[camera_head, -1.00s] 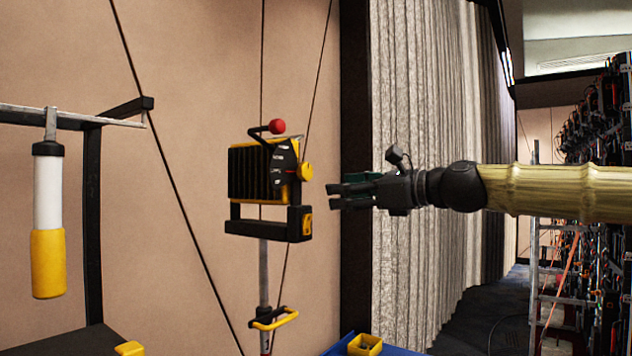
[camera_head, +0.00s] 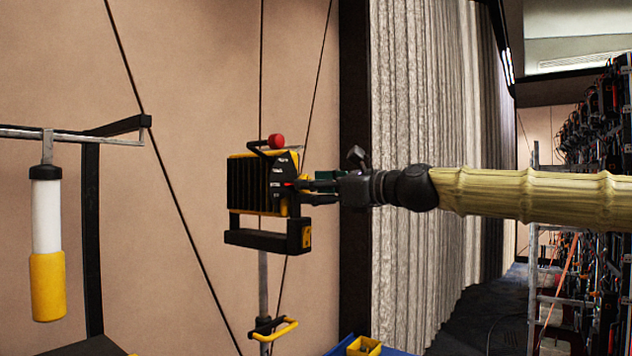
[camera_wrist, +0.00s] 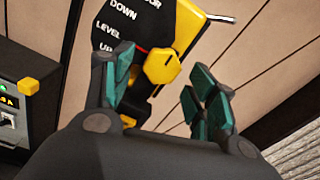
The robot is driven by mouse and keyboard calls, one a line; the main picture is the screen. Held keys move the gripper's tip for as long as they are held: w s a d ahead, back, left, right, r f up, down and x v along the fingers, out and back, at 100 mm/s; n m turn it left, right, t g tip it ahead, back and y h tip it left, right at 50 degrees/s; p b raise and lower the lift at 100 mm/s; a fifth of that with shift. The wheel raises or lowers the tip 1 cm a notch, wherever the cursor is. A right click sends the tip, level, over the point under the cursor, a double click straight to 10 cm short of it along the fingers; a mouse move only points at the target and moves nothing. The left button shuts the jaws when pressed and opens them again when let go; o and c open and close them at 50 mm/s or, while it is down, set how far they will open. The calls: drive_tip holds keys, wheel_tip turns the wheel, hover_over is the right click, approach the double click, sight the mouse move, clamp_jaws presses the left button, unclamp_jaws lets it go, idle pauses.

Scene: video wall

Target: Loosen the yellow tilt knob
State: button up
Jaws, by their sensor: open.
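The yellow tilt knob (camera_wrist: 162,66) sits on the side of a black and yellow device (camera_head: 255,180), beside a black dial plate (camera_wrist: 125,35) marked DOWN, LEVEL and UP. A red pointer shows at the knob's left, near LEVEL. My gripper (camera_wrist: 160,95) is open, with its teal-padded fingers to the left and right of the knob in the wrist view. I cannot tell whether a pad touches it.
A red ball-ended lever (camera_head: 276,141) tops the device. A black bracket (camera_head: 265,237) lies below it, on a pole with a yellow handle (camera_head: 275,328). A white and yellow cylinder (camera_head: 47,240) hangs at left. Thin cables run along the wall.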

drive_tip(key=shift+w+a, duration=0.45)
drive_tip(key=shift+a, duration=0.15)
drive_tip(key=c, duration=1)
drive_tip(key=shift+d, duration=0.2)
drive_tip(key=shift+c, duration=0.2)
